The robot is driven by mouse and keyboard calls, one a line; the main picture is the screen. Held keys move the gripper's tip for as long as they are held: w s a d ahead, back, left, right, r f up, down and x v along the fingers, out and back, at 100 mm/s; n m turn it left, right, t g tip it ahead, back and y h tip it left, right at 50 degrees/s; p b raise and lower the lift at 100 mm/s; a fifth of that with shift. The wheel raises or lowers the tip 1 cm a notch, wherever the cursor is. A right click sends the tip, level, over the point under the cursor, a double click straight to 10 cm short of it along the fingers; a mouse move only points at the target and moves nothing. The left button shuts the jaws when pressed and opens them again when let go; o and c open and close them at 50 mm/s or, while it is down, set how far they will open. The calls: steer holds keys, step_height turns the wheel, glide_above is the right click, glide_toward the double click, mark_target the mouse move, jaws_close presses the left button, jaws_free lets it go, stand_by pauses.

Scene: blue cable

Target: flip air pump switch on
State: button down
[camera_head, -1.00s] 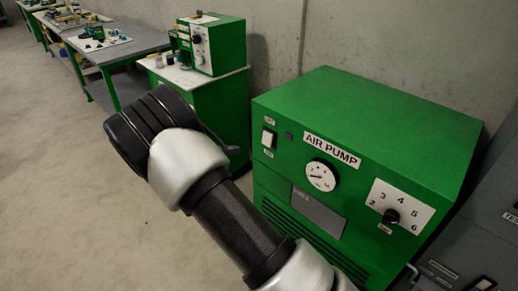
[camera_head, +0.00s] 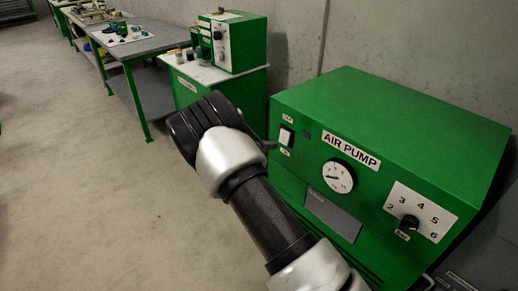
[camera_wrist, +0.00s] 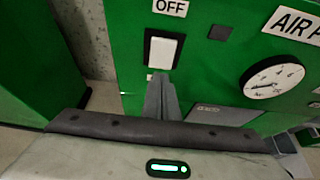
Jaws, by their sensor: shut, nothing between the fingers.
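The air pump (camera_head: 385,150) is a green box with an "AIR PUMP" label, standing right of my arm. Its white rocker switch (camera_head: 286,137) is at the upper left of the front panel. In the wrist view the switch (camera_wrist: 163,52) sits below an "OFF" label (camera_wrist: 170,8). My gripper (camera_wrist: 161,77) is shut and empty, its fingertips in front of the switch's lower edge. I cannot tell whether they touch it. The fingers mostly hide the label below the switch in the wrist view. In the head view my gripper (camera_head: 268,145) is just left of the switch.
A round gauge (camera_head: 337,176) and a numbered dial (camera_head: 409,222) are on the same panel. A green cabinet (camera_head: 213,85) with a green device on it stands behind my arm. Grey workbenches (camera_head: 140,48) run back left. The floor at left is clear.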

mark_target(284, 138)
steer(key=shift+w+d+f, duration=0.1)
steer(key=shift+w+d, duration=0.4)
steer(key=shift+d, duration=0.2)
steer(key=shift+w+d+f, duration=0.1)
steer(key=shift+w+d, duration=0.4)
steer(key=shift+d, duration=0.15)
steer(key=shift+d+f+h+b, duration=0.1)
steer(key=shift+f+h+b, duration=0.3)
steer(key=shift+b, duration=0.6)
steer(key=shift+w+d+r+t, duration=0.15)
steer(key=shift+r+t, duration=0.1)
steer(key=shift+t, duration=0.05)
steer(key=shift+r, duration=0.1)
steer(key=shift+r+p, duration=0.7)
steer(key=shift+r, duration=0.15)
